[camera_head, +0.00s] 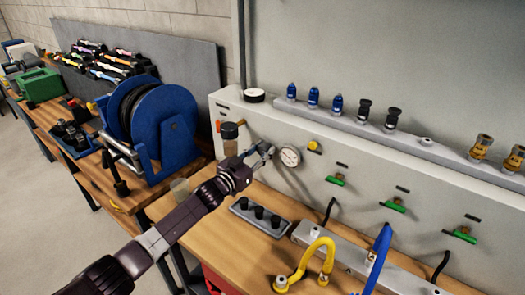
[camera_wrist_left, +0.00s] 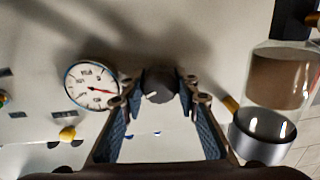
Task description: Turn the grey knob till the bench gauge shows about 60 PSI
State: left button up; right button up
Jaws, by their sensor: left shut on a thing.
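The grey knob (camera_wrist_left: 160,85) sits on the pale panel in the left wrist view, between the fingertips of my left gripper (camera_wrist_left: 158,90). The gripper is shut on it. In the head view my left gripper (camera_head: 262,152) reaches the panel from the left, and its fingers mostly hide the knob. The round white bench gauge (camera_head: 290,156) is just right of the gripper. It also shows in the left wrist view (camera_wrist_left: 91,85), turned relative to the camera, with a red needle. The figures are too blurred to read surely. My right gripper is not in view.
A filter bowl (camera_wrist_left: 278,80) stands close beside the gripper. A yellow knob (camera_head: 313,145) and several green-handled valves (camera_head: 395,206) lie right along the panel. A blue hose reel (camera_head: 165,125) stands left. A block with black knobs (camera_head: 259,216) is on the bench below.

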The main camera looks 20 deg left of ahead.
pick_arm(q)
jog(key=m+b, duration=0.1)
jog(key=m, duration=0.2)
jog(key=shift+f+m, duration=0.1)
jog(key=shift+m, duration=0.2)
jog(key=shift+m+b, duration=0.6)
jog(key=shift+m, duration=0.8)
jog(key=o, duration=1.2)
